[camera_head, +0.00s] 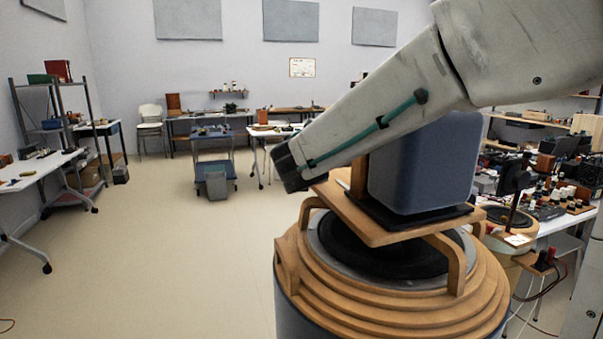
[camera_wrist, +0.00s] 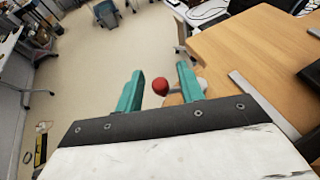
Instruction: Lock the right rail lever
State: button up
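In the wrist view, my gripper (camera_wrist: 160,68) shows two teal fingers spread apart, with a gap between them. A grey metal strip, perhaps the rail (camera_wrist: 262,105), lies on the wooden board (camera_wrist: 240,50) to the right. In the head view, my arm hides the lever, and the gripper fingers cannot be made out.
In the head view, a blue-grey box (camera_head: 425,165) stands on a wooden platform (camera_head: 345,205) above a stepped wooden ring (camera_head: 400,310). A cluttered bench (camera_head: 550,215) is at right. A blue cart (camera_head: 213,160) stands farther back. Open floor (camera_head: 170,250) lies to the left.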

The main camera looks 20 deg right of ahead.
grip_shut()
jog(key=shift+w+m+h, duration=0.15)
jog(key=shift+m+h, duration=0.15)
jog(key=shift+h, duration=0.1)
jog(key=shift+w+d+m+g+h, duration=0.55)
jog(key=shift+m+g+h, duration=0.8)
jog(key=shift+m+g, duration=0.85)
jog(key=shift+w+d+m+g+h, duration=0.3)
jog(key=shift+d+m+g+h, duration=0.45)
jog(key=shift+m+g+h, duration=1)
jog(key=shift+w+d+m+g+h, duration=0.45)
jog(key=shift+d+m+g+h, duration=0.35)
jog(key=shift+m+g, duration=1.75)
jog(key=shift+a+r+m, duration=0.1)
jog(key=shift+m, duration=0.2)
